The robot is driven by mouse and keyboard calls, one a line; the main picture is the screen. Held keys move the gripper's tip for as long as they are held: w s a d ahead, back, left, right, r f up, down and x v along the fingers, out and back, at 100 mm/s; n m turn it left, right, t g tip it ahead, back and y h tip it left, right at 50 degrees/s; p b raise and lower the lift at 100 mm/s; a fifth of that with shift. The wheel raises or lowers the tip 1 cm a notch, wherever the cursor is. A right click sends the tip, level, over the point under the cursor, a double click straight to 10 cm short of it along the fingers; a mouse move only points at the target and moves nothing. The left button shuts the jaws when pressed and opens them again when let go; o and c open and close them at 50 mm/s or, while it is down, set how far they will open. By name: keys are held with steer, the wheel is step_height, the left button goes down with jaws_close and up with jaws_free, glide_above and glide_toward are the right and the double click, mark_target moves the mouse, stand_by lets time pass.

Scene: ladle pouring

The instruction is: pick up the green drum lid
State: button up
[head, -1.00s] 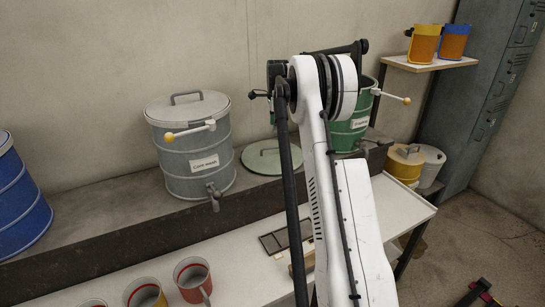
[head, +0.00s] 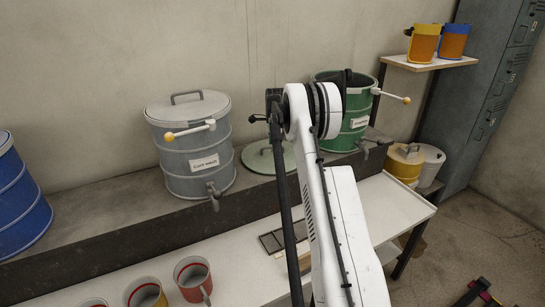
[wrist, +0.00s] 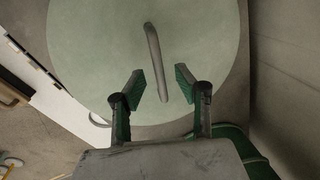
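The pale green drum lid (head: 262,160) lies flat on the dark ledge between the grey drum and the green drum. In the wrist view the round lid (wrist: 95,50) fills most of the picture, and its bar handle (wrist: 154,60) runs up and down near the middle. My gripper (wrist: 162,85) is open and empty over the lid. The near end of the handle shows between the fingertips, and I cannot tell the height gap. In the head view my arm hides the gripper and part of the lid. The green drum (head: 350,120) stands open to the right.
The grey drum (head: 195,150) with a tap stands left of the lid, and a blue drum (head: 20,195) is farther left. Several mugs (head: 192,278) stand on the white bench (head: 235,265). A drip grille (head: 280,238) lies on the bench. A shelf (head: 430,63) holds two cups.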

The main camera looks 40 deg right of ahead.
steer(key=shift+w+d+f, duration=0.1)
steer(key=shift+w+f, duration=0.1)
steer(key=shift+f, duration=0.95)
steer(key=shift+c, duration=0.3)
jaws_close()
